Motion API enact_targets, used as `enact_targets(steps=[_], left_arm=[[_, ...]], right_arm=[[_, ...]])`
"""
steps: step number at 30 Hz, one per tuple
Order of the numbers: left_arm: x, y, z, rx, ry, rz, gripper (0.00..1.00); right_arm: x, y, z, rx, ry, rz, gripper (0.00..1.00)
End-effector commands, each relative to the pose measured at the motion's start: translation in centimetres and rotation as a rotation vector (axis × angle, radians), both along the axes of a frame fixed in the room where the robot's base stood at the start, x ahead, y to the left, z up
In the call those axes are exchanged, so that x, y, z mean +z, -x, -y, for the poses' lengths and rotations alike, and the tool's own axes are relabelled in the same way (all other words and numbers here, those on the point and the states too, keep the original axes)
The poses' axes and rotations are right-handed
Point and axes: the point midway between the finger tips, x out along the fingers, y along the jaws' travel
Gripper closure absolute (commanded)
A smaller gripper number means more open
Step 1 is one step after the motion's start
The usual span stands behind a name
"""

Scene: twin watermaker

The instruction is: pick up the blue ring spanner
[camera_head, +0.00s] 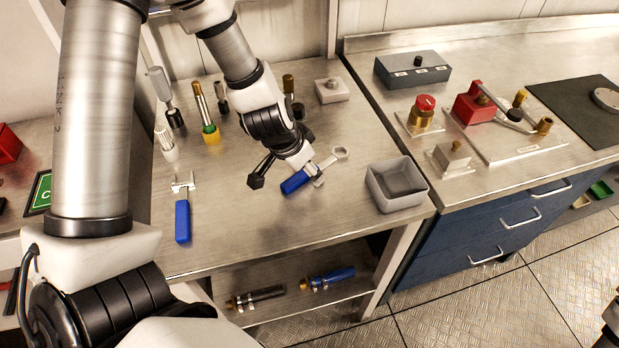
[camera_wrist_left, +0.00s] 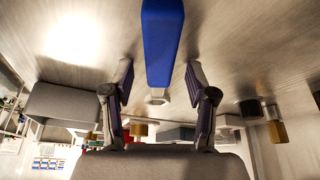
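The blue ring spanner (camera_head: 295,182) lies on the steel bench top, its blue handle toward the front left and its metal ring end toward the back right. My left gripper (camera_head: 288,172) is down over it, partly hiding it. In the left wrist view the blue handle of the ring spanner (camera_wrist_left: 162,42) shows between the two spread fingers of the left gripper (camera_wrist_left: 159,78), with a gap on each side. The left gripper is open and holds nothing. I cannot tell its exact height above the spanner.
Another blue-handled tool (camera_head: 183,220) lies to the left. Several upright tools stand behind, including a yellow-based one (camera_head: 211,134). A grey open bin (camera_head: 397,184) stands right of the spanner. Two cylindrical items lie on the lower shelf (camera_head: 290,308). The front middle of the bench is clear.

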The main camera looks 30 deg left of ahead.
Motion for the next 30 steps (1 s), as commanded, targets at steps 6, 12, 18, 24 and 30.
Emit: enact_targets(steps=[6, 12, 18, 24, 30], left_arm=[[0.16, 0.04, 0.00, 0.000, 0.000, 0.000, 0.44], [-0.13, 0.07, 0.00, -0.001, 0.000, -0.001, 0.44], [-0.18, 0.06, -0.01, -0.001, -0.001, -0.001, 0.93], [-0.19, 0.08, 0.00, -0.001, 0.000, -0.001, 1.00], [-0.10, 0.07, -0.01, 0.000, 0.001, -0.001, 1.00]], right_arm=[[0.21, 0.00, 0.00, 0.000, 0.000, 0.000, 0.60], [0.08, 0.00, 0.00, 0.000, 0.000, 0.000, 0.60], [0.08, 0.00, 0.00, 0.000, 0.000, 0.000, 0.60], [0.08, 0.01, 0.00, 0.000, 0.000, 0.000, 0.60], [0.12, 0.01, 0.00, 0.000, 0.000, 0.000, 0.60]])
